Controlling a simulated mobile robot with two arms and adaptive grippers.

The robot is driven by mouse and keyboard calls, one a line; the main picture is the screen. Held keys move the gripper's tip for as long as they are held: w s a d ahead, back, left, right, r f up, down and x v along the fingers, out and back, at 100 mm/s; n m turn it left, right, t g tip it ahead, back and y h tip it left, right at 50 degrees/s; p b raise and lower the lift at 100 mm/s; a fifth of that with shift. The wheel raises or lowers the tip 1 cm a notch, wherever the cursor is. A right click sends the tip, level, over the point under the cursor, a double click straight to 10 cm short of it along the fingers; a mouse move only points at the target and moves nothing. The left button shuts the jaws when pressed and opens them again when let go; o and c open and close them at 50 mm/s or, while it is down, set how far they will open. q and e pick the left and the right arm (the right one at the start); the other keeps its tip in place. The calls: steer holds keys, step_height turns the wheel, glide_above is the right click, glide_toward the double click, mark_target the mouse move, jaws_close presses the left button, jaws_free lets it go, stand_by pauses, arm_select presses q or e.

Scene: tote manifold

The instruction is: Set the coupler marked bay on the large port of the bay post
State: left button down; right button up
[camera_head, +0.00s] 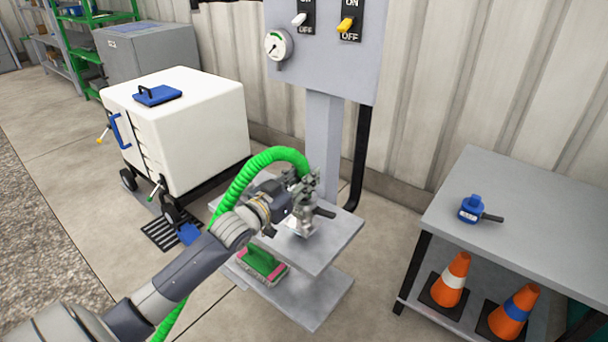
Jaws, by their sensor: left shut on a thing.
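My left gripper (303,196) is above the small grey stand in the middle, shut on a pale metal piece (300,226). A dark lever-like part sticks out to the right beside it. The fingers hide much of the held piece, and I can read no marking on it. A blue coupler-like fitting (472,209) with a dark handle lies on the right bench; its marking is too small to read. A grey post (324,135) carries a panel behind the stand. I cannot make out a large port on it. My right gripper is not in view.
The stand (335,252) has a green-and-pink brush (262,262) on its lower shelf. A green hose (262,160) arches beside my left arm. A white wheeled tote (195,115) stands left. The right bench (530,215) has two cones (452,280) below.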

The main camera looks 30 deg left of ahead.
arm_select(q)
steer(key=shift+f, duration=0.35)
steer(key=shift+f+b, duration=0.35)
steer(key=shift+f, duration=0.1)
steer(key=shift+f+b, duration=0.3)
steer(key=shift+f, duration=0.65)
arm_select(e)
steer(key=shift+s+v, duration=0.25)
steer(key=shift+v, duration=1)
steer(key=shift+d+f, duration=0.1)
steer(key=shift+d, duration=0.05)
arm_select(q)
steer(key=c, duration=1.2)
jaws_free()
steer(key=shift+f, duration=0.2)
steer(key=shift+s+a+r, duration=0.1)
steer(key=shift+s+a, duration=0.05)
steer(key=shift+s, duration=1.85)
steer(key=shift+s+a, duration=0.15)
steer(key=shift+s, duration=1.85)
steer(key=shift+s+a+r, duration=0.1)
steer(key=shift+s+a, duration=0.05)
steer(key=shift+s, duration=1.85)
